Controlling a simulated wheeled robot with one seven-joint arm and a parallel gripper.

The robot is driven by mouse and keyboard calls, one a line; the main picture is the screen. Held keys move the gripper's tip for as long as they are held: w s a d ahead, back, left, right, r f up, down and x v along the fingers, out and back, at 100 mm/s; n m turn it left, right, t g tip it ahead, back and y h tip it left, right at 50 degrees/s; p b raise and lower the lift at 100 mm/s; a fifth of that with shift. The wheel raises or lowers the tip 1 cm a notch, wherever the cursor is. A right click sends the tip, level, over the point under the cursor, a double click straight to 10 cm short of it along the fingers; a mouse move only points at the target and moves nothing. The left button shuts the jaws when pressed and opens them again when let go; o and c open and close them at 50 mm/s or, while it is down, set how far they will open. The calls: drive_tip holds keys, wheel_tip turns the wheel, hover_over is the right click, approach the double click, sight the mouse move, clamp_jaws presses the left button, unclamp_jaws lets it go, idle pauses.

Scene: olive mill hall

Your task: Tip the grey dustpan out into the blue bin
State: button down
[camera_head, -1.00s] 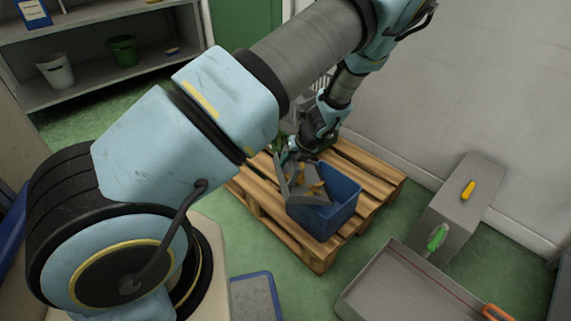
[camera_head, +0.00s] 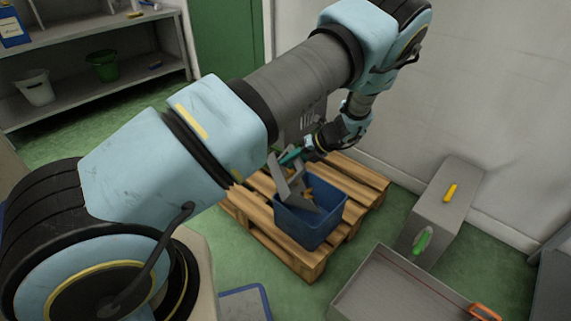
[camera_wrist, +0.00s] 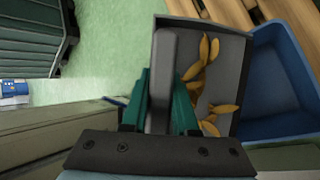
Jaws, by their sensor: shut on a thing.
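The blue bin (camera_head: 311,222) stands on a wooden pallet in the head view, and part of it shows at the right of the wrist view (camera_wrist: 272,122). My gripper (camera_head: 291,156) is shut on the handle of the grey dustpan (camera_head: 294,186). In the wrist view, my green fingers (camera_wrist: 160,104) sit on both sides of the handle. The dustpan is tilted steeply over the bin, its front part at or inside the bin opening. Several yellow-brown leaf-like pieces (camera_wrist: 206,72) lie in the pan. The inside of the bin is partly hidden behind the pan.
The pallet (camera_head: 262,222) lies on the green floor near the wall. A grey box (camera_head: 445,205) with a yellow item on top and a grey tray (camera_head: 400,295) are at the right. Shelves with a white bucket (camera_head: 36,88) and a green bucket (camera_head: 103,66) stand at the back left.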

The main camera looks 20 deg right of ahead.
drive_tip(key=shift+d+r+y+b, duration=0.2)
drive_tip(key=shift+d+y+b, duration=0.45)
drive_tip(key=shift+d, duration=0.5)
drive_tip(key=shift+d+r+m+y+b, duration=0.25)
drive_tip(key=shift+d+y+b, duration=0.15)
drive_tip(key=shift+d, duration=0.1)
drive_tip(key=shift+d+r+m+y+b, duration=0.15)
drive_tip(key=shift+d+r+y+b, duration=0.15)
drive_tip(key=shift+d, duration=0.2)
drive_tip(key=shift+f, duration=0.1)
idle(0.3)
